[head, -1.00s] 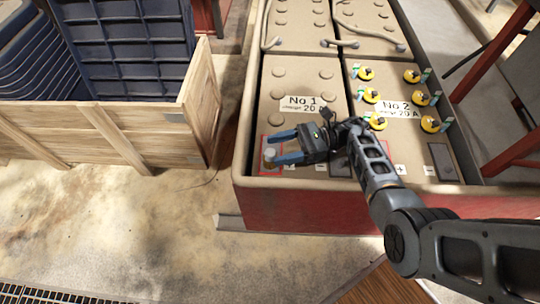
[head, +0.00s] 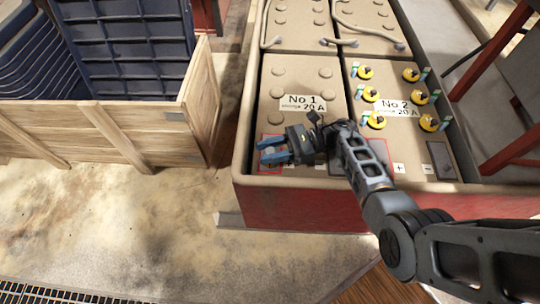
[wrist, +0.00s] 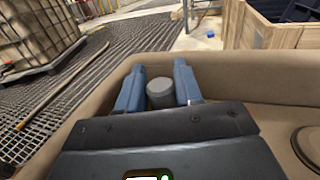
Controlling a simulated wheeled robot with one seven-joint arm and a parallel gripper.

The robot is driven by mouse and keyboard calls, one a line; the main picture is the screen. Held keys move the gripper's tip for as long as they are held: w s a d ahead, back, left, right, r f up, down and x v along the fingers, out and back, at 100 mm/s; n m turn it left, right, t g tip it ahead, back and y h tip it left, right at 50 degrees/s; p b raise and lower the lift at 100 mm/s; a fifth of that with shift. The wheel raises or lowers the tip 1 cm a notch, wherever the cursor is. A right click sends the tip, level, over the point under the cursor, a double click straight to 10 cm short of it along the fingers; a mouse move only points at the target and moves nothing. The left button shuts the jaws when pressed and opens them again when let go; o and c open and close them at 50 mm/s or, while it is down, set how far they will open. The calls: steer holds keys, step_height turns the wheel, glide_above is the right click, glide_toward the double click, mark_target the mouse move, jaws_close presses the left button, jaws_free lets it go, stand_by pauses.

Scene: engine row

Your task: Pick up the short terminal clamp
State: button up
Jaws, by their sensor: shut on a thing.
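The short terminal clamp (wrist: 160,94) shows in the wrist view as a small grey cylinder with a rounded top, between my two blue fingers. My gripper (wrist: 160,90) is shut on it, a finger on each side. In the head view my gripper (head: 271,150) is over the near left corner of the battery marked No 1 (head: 301,80). The fingers mostly hide the clamp there. A red outlined square (head: 264,172) lies under the fingertips on the battery top. I cannot tell whether the clamp still touches the battery.
The battery marked No 2 (head: 412,153), to the right, carries several yellow caps (head: 429,123). A raised rim (head: 243,140) borders the battery tray. A wooden crate (head: 165,125) with blue bins (head: 125,40) stands to the left. Open floor (head: 120,225) lies in front of it.

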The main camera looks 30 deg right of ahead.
jaws_close()
